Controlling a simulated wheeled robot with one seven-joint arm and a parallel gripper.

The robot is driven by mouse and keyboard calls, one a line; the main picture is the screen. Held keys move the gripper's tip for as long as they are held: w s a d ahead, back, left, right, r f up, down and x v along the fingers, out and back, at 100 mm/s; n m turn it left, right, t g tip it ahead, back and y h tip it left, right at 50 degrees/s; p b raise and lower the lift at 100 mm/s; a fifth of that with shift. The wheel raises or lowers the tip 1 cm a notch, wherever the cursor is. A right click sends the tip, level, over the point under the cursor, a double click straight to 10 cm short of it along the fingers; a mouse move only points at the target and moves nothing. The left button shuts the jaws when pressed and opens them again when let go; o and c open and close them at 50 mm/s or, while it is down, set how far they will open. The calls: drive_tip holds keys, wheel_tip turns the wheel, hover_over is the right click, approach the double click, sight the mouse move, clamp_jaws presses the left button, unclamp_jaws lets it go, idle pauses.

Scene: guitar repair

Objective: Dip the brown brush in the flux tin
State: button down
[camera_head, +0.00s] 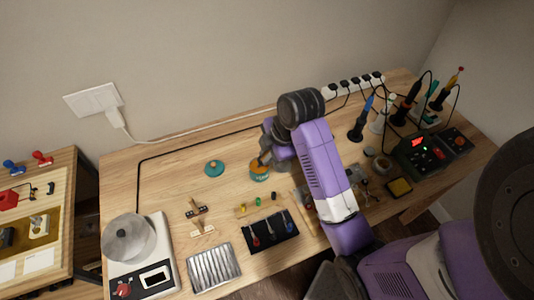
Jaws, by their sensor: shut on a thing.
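The flux tin (260,176) is a small open teal tin with amber contents, standing on the bench near the middle. A round teal lid (214,168) lies flat on the wood to its left. My gripper (265,158) is directly over the tin's opening, pointing down, and is shut. The brown brush cannot be made out clearly; what the jaws hold is mostly hidden by the gripper and the tin. I cannot tell whether its tip touches the flux.
A black mat (270,232) with several small tools lies in front. Soldering irons on stands (356,133) and a station (418,153) are at right. Bare wood lies left of the lid.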

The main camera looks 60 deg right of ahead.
drive_tip(key=shift+f, duration=0.1)
idle(0.4)
wheel_tip(320, 180, up, 7)
drive_tip(key=p, duration=0.7)
idle(0.9)
